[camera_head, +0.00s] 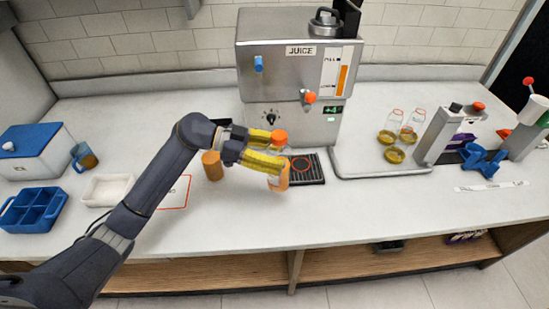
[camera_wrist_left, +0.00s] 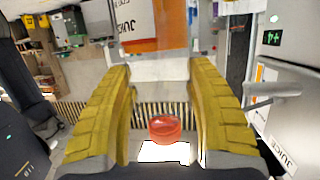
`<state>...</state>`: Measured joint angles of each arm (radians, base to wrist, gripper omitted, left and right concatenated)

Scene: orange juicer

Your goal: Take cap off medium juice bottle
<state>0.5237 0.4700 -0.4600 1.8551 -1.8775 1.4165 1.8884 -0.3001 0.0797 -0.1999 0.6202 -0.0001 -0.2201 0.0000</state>
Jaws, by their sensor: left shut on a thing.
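A juice bottle (camera_head: 279,183) with orange juice in its lower part and an orange-red cap (camera_head: 280,136) stands upright in front of the juice machine, just left of the drip tray. The cap is on the bottle. My left gripper (camera_head: 270,152) has its yellow fingers on either side of the bottle, below the cap, and is shut on it. In the left wrist view the red cap (camera_wrist_left: 165,128) shows low between the fingers. The fingers hide the middle of the bottle. My right gripper is in neither view.
The juice machine (camera_head: 288,85) stands behind the bottle, and the black drip tray (camera_head: 313,178) lies beside it. An orange-brown cylinder (camera_head: 212,165) stands left of the gripper. The front counter is clear.

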